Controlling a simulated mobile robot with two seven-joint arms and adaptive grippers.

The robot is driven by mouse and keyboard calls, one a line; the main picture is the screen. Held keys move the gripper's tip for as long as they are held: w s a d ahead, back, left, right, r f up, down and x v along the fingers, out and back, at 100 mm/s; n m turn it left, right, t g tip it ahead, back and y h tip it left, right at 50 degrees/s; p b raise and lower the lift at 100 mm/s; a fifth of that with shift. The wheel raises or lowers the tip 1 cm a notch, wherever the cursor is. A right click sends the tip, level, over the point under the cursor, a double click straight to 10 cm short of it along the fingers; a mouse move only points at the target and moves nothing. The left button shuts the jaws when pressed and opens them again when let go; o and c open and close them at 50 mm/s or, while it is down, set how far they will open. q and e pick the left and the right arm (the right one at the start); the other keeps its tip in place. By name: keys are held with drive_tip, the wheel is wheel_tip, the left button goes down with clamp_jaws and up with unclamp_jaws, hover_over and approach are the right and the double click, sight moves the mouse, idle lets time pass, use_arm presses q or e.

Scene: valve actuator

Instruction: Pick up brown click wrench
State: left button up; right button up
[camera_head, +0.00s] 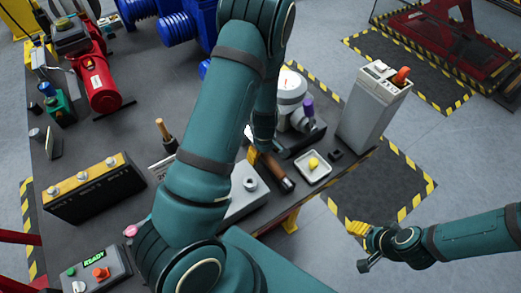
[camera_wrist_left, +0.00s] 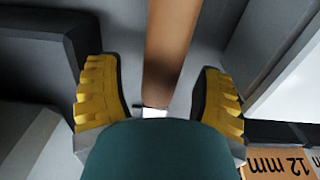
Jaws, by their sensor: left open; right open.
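The brown click wrench (camera_head: 276,173) lies on the dark table near its front right part, with its brown handle showing. My left gripper (camera_head: 253,156) is over the wrench's upper end, partly hidden by my own arm. In the left wrist view the brown handle (camera_wrist_left: 170,45) runs between the two yellow fingers of the left gripper (camera_wrist_left: 160,93), with a gap on both sides. The left gripper is open and holds nothing. My right gripper (camera_head: 359,229) is open and empty, off to the right beyond the table edge.
A white tray with a yellow item (camera_head: 313,167) sits right of the wrench. A white-grey valve (camera_head: 292,95) stands behind it, and a tall grey box (camera_head: 373,105) stands at the right edge. A black battery-like box (camera_head: 95,187) and a button panel (camera_head: 95,272) are at left.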

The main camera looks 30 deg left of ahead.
use_arm(q)
wheel_tip(320, 180, down, 2)
clamp_jaws()
idle(0.3)
drive_tip(key=shift+w, duration=0.1)
